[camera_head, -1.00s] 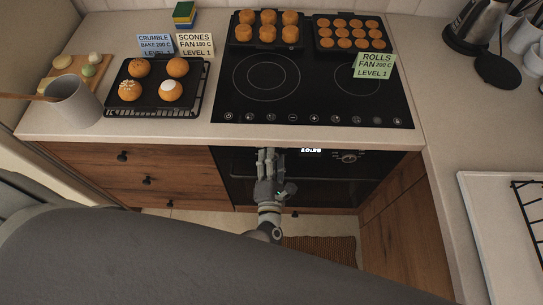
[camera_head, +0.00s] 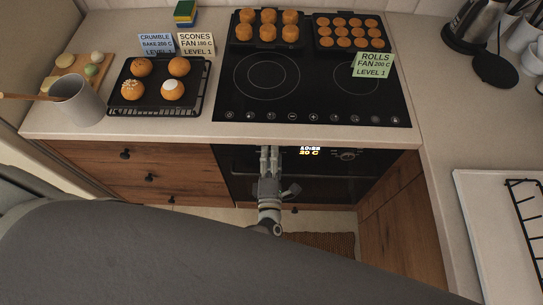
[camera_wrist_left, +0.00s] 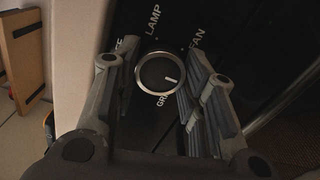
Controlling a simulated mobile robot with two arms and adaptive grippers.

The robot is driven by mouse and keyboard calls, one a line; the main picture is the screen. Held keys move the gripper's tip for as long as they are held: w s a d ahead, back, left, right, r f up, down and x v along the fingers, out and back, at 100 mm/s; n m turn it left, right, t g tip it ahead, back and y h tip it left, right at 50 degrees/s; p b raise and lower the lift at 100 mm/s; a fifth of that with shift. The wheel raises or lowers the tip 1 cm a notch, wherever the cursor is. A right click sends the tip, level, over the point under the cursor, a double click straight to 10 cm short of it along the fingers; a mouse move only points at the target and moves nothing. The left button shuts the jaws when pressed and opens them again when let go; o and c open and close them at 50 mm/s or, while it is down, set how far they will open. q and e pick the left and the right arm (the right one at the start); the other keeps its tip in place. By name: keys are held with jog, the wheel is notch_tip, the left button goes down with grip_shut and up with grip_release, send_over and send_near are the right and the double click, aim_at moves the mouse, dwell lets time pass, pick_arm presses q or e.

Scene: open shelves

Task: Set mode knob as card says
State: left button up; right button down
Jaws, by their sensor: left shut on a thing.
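The mode knob (camera_wrist_left: 150,78) is a round dark dial with a pale rim in the left wrist view. Its white mark is on the right side, tilted slightly down. LAMP and FAN are printed above it; a label starting "GR" is below, partly hidden. My left gripper (camera_wrist_left: 158,92) has its fingers on both sides of the knob, shut on it. In the head view the left gripper (camera_head: 269,152) is at the oven front and hides the knob. Cards: rolls card (camera_head: 372,65) "FAN 200 C LEVEL 1", scones card (camera_head: 196,44) "FAN 180 C", crumble card (camera_head: 157,44) "BAKE 200 C".
The oven display (camera_head: 310,151) is lit with a time and a temperature that seems to read 20 C. Another knob (camera_head: 345,154) is right of it. The counter edge and hob (camera_head: 312,85) overhang the oven front.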

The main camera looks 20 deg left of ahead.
pick_arm(q)
jog(key=o, duration=1)
jog(key=shift+s, duration=0.1)
jog(key=v, duration=1.2)
